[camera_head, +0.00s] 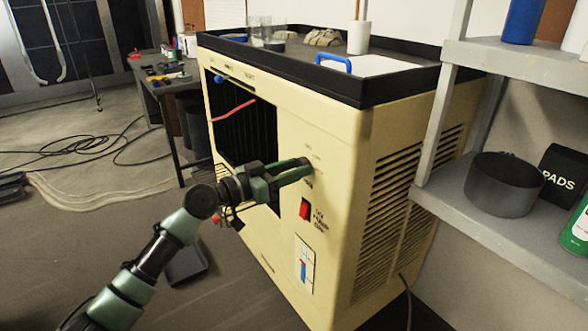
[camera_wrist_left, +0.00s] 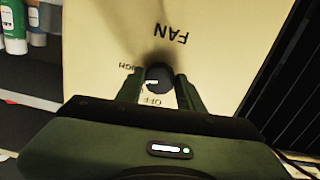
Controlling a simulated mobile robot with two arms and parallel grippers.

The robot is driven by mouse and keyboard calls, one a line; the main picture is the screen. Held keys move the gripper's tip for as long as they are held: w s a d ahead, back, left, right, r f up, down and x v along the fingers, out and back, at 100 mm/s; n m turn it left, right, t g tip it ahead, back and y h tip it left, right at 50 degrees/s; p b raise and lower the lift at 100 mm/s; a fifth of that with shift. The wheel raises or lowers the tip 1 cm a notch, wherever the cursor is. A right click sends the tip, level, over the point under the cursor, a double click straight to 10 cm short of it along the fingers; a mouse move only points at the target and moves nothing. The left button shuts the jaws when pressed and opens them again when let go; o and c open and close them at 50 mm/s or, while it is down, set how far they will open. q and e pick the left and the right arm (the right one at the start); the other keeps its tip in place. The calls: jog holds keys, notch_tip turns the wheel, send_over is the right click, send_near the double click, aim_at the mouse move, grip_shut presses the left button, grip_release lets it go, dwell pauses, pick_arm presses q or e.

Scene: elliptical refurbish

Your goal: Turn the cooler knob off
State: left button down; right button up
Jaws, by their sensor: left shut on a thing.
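The cream cooler (camera_head: 335,130) stands in the middle of the head view, with printed labels on its front panel. My left gripper (camera_head: 308,167) reaches that panel from the left, above the red switch (camera_head: 304,208). In the left wrist view my left gripper (camera_wrist_left: 158,88) has one finger on each side of a dark round knob (camera_wrist_left: 159,77) and is shut on it. The upside-down word FAN is beyond the knob, HIGH is at its left and OFF is on the near side. The knob's setting is hard to read. My right gripper is out of view.
A black tray (camera_head: 270,62) with a blue handle, a white cylinder and other items lies on top of the cooler. Grey shelves (camera_head: 500,240) with a dark round container (camera_head: 505,183) stand close at the right. A dark opening (camera_head: 240,125) is left of the panel.

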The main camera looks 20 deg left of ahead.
pick_arm(q)
jog(key=n, duration=0.2)
jog(key=shift+r+n+p, duration=0.1)
jog(key=shift+n+p, duration=0.2)
jog(key=shift+n, duration=0.6)
jog(key=n+p, duration=0.2)
jog(key=n, duration=0.3)
jog(key=shift+r+p, duration=0.1)
jog(key=shift+p, duration=0.3)
jog(key=n+p, duration=0.2)
jog(key=n, duration=0.3)
jog(key=shift+p, duration=0.3)
jog(key=shift+n, duration=0.5)
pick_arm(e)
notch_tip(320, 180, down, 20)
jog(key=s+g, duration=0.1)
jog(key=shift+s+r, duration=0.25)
pick_arm(q)
jog(key=c, duration=0.9)
grip_release()
